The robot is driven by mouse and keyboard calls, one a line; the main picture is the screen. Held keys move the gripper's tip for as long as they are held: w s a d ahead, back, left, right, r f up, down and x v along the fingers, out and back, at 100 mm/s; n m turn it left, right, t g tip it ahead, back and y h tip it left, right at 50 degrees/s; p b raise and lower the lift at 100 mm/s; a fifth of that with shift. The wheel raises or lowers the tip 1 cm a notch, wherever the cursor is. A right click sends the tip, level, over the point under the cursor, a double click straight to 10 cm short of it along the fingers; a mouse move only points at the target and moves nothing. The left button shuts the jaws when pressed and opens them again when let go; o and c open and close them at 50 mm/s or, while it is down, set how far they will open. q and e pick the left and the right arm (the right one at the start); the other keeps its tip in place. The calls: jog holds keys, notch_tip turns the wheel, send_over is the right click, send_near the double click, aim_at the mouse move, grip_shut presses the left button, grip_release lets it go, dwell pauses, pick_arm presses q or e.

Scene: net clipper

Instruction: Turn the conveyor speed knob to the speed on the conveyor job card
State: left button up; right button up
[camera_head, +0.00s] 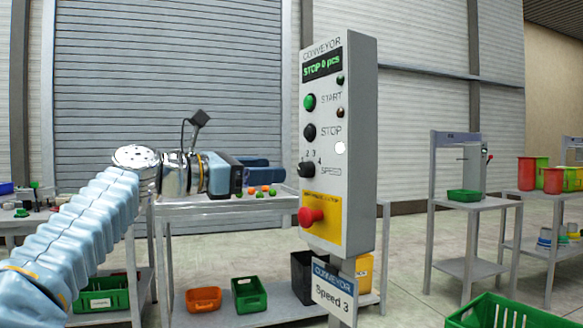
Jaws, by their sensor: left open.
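The conveyor panel (338,120) is a tall grey box on a post. The job card (333,292) under the panel reads "CONVEYOR Speed 3". My left gripper (268,175) points right toward the panel at about knob height. It is open and empty, left of the knob and apart from it in the picture. My right gripper is not in view.
A red emergency button (312,216) on a yellow plate is under the knob; the green START button (309,102) is above. A grey table (215,205) with small orange and green pieces stands behind my gripper. Green bins and grey stands are at right.

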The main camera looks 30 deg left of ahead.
aim_at(301, 168)
pick_arm(q)
jog(key=x, duration=0.6)
jog(key=shift+w+d+p, duration=0.1)
jog(key=shift+w+p, duration=0.05)
jog(key=shift+p, duration=0.25)
jog(key=c, duration=1)
jog(key=shift+c, duration=0.2)
